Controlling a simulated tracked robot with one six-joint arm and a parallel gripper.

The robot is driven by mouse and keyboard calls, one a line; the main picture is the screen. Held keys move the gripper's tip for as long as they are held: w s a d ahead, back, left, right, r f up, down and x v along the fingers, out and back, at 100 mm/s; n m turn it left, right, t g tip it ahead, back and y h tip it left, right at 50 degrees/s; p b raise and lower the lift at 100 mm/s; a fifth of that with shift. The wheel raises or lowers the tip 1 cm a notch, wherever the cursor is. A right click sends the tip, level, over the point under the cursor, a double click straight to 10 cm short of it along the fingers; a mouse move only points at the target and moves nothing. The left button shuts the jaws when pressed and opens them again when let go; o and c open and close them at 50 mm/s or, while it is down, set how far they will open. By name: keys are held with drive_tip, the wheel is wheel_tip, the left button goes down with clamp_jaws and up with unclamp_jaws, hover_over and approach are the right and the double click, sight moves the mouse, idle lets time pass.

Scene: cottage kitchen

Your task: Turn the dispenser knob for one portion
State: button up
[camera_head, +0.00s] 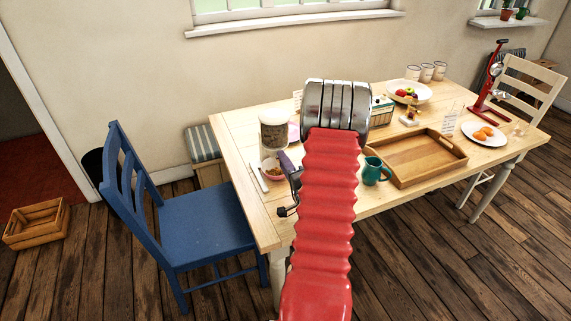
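The dispenser (273,133) is a clear-sided canister with a pale lid and brownish contents, standing upright at the left end of the table. A pink bowl (272,175) with brown pieces in it sits just in front of it. I cannot make out the knob; my arm may hide it. My red ribbed arm with its silver joint rises across the middle of the view. Dark parts of what looks like my gripper (290,185) show at the arm's left edge, right of the bowl. The rest is hidden behind the arm, so its opening is unclear.
A blue chair (212,222) stands at the left. A crate (36,224) lies on the floor.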

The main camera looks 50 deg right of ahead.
drive_tip(key=o, duration=0.4)
drive_tip(key=v, duration=1.4)
drive_tip(key=shift+w+f, duration=0.1)
idle(1.6)
